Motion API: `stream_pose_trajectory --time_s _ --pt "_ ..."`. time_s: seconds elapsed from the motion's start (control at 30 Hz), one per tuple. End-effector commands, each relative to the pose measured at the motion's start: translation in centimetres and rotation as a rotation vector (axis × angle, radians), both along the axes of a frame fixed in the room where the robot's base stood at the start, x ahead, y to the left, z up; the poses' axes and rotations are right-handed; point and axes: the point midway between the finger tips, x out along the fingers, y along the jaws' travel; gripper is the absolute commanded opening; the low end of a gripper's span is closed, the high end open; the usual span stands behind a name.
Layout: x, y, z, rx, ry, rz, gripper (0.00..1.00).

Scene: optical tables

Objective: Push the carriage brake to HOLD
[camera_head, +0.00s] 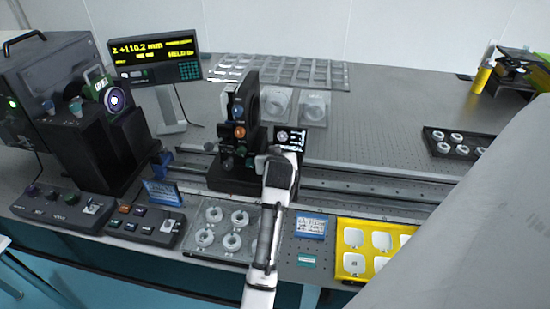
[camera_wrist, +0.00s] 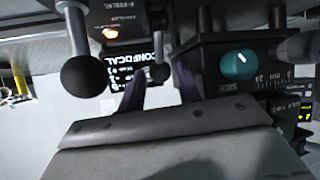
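The black carriage (camera_head: 236,150) stands on the long rail in the head view, with blue and orange knobs on its side. My gripper (camera_wrist: 158,84) is close to its right side. A smaller ball knob (camera_wrist: 160,72) shows beyond the fingers. Which lever is the brake, and any contact, I cannot tell.
A teal dial (camera_wrist: 238,64) on a dark block is right of the fingers. A CONFOCAL screen (camera_wrist: 128,75) is behind. A glass plate with ring parts (camera_head: 222,232), a blue card (camera_head: 311,226) and a yellow tray (camera_head: 343,226) lie in front of the rail (camera_head: 370,185).

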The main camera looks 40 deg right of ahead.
Motion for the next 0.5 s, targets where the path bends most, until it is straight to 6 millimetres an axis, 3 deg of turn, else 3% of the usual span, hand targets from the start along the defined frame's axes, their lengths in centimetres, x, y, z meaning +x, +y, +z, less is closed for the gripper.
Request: stream_pose_trajectory --time_s 0.17,0.5 --pt "-1.1 0.7 0.5 -0.001 -0.002 0.000 0.34" --pt "-6.2 4.6 4.0 -0.003 -0.003 -0.001 0.34"
